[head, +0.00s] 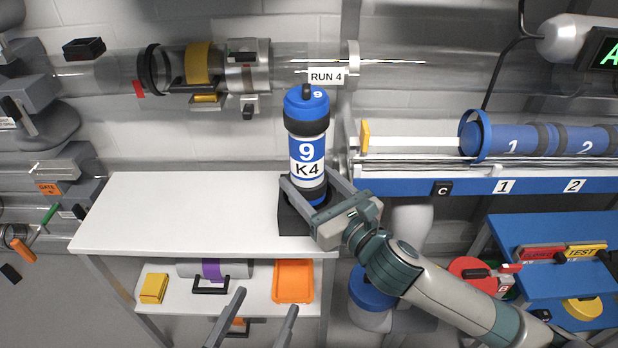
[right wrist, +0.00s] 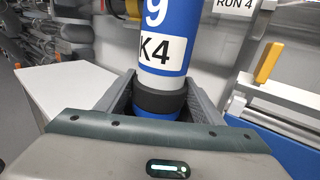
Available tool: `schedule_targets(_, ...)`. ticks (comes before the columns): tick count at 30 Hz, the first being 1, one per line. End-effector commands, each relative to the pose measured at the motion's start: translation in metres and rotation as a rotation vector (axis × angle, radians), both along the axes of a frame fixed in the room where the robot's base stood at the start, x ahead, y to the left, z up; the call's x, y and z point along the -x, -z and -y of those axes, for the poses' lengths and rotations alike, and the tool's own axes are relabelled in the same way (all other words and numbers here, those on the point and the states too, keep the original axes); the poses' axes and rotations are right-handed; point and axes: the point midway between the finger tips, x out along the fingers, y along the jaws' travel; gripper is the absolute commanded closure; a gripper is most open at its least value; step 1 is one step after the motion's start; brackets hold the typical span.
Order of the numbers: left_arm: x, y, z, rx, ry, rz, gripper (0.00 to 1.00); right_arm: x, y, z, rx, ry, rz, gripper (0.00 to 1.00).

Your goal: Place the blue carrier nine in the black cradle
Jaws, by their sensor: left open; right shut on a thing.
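The blue carrier nine (head: 307,148), marked "9" and "K4", stands upright in the head view at the right end of the white table. Its lower end is at the black cradle (head: 291,216); my gripper hides part of this, so I cannot tell how deep it sits. My right gripper (head: 318,196) is shut on the carrier near its lower black band. In the right wrist view the carrier (right wrist: 165,60) rises between the two fingers (right wrist: 160,100). My left gripper (head: 262,316) is open and empty at the bottom of the head view, in front of the lower shelf.
The white table top (head: 170,210) is clear left of the cradle. A shelf below holds a yellow block (head: 153,288), an orange tray (head: 293,281) and a grey carrier with a purple band (head: 212,269). A rack of blue carriers (head: 540,140) stands right. A clear tube (head: 310,68) runs behind.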

Motion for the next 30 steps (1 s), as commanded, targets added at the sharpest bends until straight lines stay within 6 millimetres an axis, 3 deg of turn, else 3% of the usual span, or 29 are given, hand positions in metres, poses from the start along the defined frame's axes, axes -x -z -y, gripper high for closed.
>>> schedule_targets(10,0.000,0.000,0.000,-0.001,0.000,-0.003,0.27,0.000,0.005,0.000,-0.001,0.000,0.001,0.68)
schedule_targets(11,0.000,0.000,0.000,-0.001,0.000,-0.003,0.27,0.000,0.006,0.000,0.000,0.000,0.000,0.37)
schedule_targets(13,0.000,0.000,0.000,-0.001,0.000,-0.003,0.27,0.000,0.006,0.000,0.000,0.000,0.000,0.20)
schedule_targets(23,0.000,0.000,0.000,-0.001,-0.001,-0.002,0.27,0.000,0.005,0.000,0.000,0.000,0.000,0.20)
schedule_targets(30,0.000,-0.001,0.000,0.001,-0.001,0.002,0.27,0.000,-0.008,0.000,-0.001,0.001,0.002,0.20)
